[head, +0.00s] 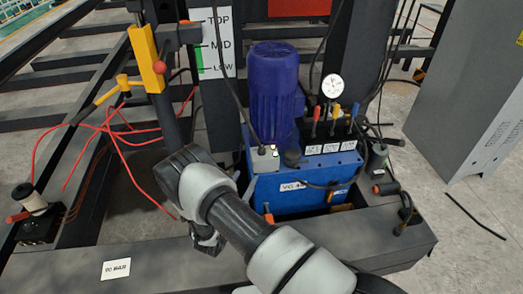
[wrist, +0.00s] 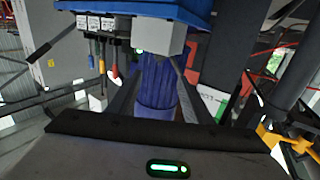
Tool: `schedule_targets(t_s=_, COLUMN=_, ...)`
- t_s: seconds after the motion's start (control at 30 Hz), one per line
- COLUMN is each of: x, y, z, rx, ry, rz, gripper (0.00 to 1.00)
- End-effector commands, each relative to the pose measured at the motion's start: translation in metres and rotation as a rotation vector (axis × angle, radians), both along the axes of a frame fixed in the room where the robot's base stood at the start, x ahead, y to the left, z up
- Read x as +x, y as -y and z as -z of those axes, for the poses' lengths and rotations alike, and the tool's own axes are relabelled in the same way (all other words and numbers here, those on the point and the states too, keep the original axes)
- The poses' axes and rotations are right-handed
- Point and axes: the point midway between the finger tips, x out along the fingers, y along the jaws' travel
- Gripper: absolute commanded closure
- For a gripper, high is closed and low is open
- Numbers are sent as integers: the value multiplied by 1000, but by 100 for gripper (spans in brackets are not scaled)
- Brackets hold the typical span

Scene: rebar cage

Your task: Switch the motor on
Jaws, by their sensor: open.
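The blue motor (head: 273,90) stands upright on a blue pump unit (head: 305,187). A small grey box (head: 264,158) with a tiny light sits on the unit at the motor's foot, a cable rising from it. The wrist view is upside down: the grey box (wrist: 160,36) shows a small green light, beside the ribbed motor (wrist: 157,82), under the blue unit (wrist: 190,8). My gripper (head: 207,243) is low, left of the unit and apart from the box. It is open, with no object seen in it; its fingers are mostly hidden by my arm.
Red, yellow and blue levers (head: 335,112) and a pressure gauge (head: 332,86) stand right of the motor. A yellow post (head: 146,57) with a red-knobbed lever stands left. A grey cabinet (head: 470,85) is at right. Red hoses and cables hang around.

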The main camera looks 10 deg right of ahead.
Motion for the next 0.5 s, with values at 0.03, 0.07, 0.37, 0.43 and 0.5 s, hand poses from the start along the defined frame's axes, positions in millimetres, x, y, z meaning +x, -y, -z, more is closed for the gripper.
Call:
schedule_targets(t_s=0.03, x=1, y=2, z=0, rx=-5, ry=5, rz=2, gripper=54)
schedule_targets(t_s=0.07, x=3, y=3, z=1, rx=-5, ry=6, rz=2, gripper=54)
schedule_targets(t_s=0.37, x=49, y=31, z=2, rx=-3, ry=5, rz=4, gripper=54)
schedule_targets(t_s=0.43, x=62, y=38, z=2, rx=-2, ry=6, rz=3, gripper=54)
schedule_targets(t_s=0.5, x=75, y=46, z=2, rx=-2, ry=7, rz=3, gripper=54)
